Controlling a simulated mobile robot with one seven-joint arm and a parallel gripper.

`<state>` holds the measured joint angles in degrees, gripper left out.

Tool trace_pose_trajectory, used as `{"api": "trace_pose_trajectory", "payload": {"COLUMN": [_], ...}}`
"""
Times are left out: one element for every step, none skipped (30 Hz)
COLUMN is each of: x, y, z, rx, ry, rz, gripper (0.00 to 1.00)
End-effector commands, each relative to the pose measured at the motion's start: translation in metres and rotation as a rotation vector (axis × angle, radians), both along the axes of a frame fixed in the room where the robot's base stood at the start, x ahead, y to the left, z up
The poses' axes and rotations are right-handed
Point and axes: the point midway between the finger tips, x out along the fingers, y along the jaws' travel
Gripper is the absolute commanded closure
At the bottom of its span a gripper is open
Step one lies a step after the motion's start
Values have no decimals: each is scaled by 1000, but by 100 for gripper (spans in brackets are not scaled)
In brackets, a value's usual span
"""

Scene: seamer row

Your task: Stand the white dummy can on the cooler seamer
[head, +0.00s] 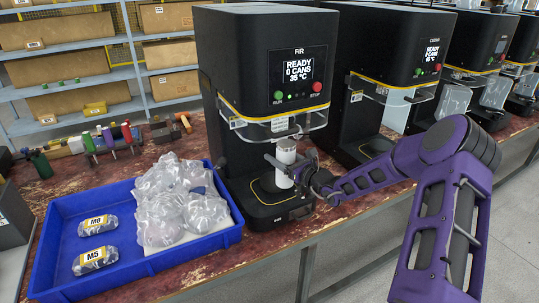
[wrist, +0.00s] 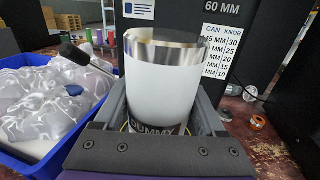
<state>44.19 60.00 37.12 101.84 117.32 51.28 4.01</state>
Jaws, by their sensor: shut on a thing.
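The white dummy can (head: 284,181) is upright in front of the left seamer, marked FIR (head: 233,75), over its round base plate (head: 265,196). I cannot tell whether it touches the plate. My gripper (head: 297,170) is shut on the can from the right side. In the wrist view the can (wrist: 160,85) has a silver rim and a DUMMY label, and sits between both jaws (wrist: 162,118). The FIR screen reads READY, 0 CANS, 35 °C. The second seamer (head: 376,50), to its right, reads READY and a lower temperature, seemingly 16 °C; its plate (head: 375,146) looks empty.
A blue tray (head: 140,262) with clear bags and packs marked M8 and M5 stands left of the FIR seamer. Clear guards jut from the seamers. More seamers (head: 475,50) continue right. Small tools (head: 95,140) lie at the back left. A black-knobbed lever (wrist: 75,53) is near the can.

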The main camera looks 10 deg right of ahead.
Motion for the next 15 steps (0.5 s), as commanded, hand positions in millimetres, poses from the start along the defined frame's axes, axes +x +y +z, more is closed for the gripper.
{"api": "trace_pose_trajectory", "payload": {"x": [6,8,9,11,13,17,20,25,31,36,40,46,46,45,45], "y": [3,4,5,6,8,10,13,15,19,22,25,28,27,27,26], "z": [1,1,1,1,1,1,0,1,0,0,0,0,-5,-9,-13], "rx": [1,1,1,1,1,1,2,2,1,0,1,1,1,1,2], "ry": [-3,-3,-2,-1,-2,-2,-3,-3,-3,-4,-3,-3,1,2,1], "rz": [0,0,-1,-1,0,0,1,1,1,1,1,1,-1,-1,-1], "gripper": [96,96,96,96,96,96,96,96,96,96,96,96,96,96,96]}}
